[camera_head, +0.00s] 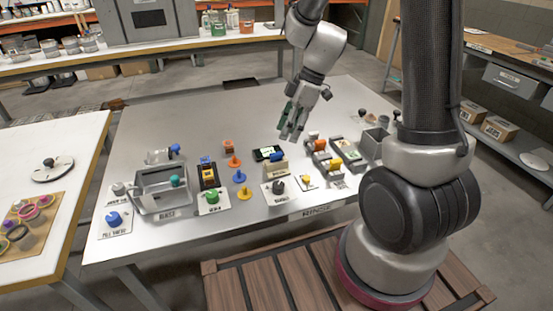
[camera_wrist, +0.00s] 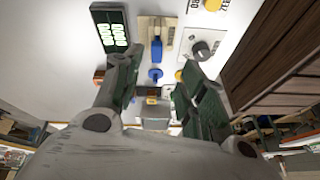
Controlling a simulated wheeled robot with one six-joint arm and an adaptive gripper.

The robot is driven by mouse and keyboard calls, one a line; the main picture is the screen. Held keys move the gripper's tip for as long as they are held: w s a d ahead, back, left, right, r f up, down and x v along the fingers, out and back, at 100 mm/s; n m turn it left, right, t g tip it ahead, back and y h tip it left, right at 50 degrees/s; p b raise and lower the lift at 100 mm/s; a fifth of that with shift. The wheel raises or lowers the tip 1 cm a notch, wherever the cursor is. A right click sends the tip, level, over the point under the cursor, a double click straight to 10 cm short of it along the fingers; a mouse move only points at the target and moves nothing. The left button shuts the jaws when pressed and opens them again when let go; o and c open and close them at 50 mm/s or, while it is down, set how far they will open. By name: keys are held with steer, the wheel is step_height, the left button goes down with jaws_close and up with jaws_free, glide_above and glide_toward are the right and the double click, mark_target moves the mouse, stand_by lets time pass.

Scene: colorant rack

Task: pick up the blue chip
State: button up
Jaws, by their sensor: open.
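The blue chip (camera_head: 239,176) stands on the grey table, between an orange piece (camera_head: 234,161) behind it and a yellow piece (camera_head: 244,193) in front. In the wrist view the blue chip (camera_wrist: 155,73) shows small in the gap between my two fingers. My gripper (camera_head: 291,134) hangs above the table, up and to the right of the chip in the head view, apart from it. It is open and I see nothing held in it. In the wrist view my gripper (camera_wrist: 155,78) has dark green finger pads spread apart.
A tan block with a blue lever (camera_wrist: 155,48) and a lit display (camera_wrist: 110,27) lie close by. A green knob (camera_head: 212,196), a grey knob (camera_head: 278,187) and a metal basin (camera_head: 152,203) stand around the chip. The table's rear is mostly clear.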

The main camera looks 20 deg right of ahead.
mark_target(276, 153)
steer(key=a+f+n, duration=0.1)
steer(key=f, duration=0.1)
steer(key=a+f+n, duration=0.1)
steer(key=f, duration=0.2)
steer(key=a+f+n, duration=0.1)
steer(key=f, duration=0.1)
steer(key=shift+w+f, duration=0.15)
jaws_close()
steer(key=shift+a, duration=0.1)
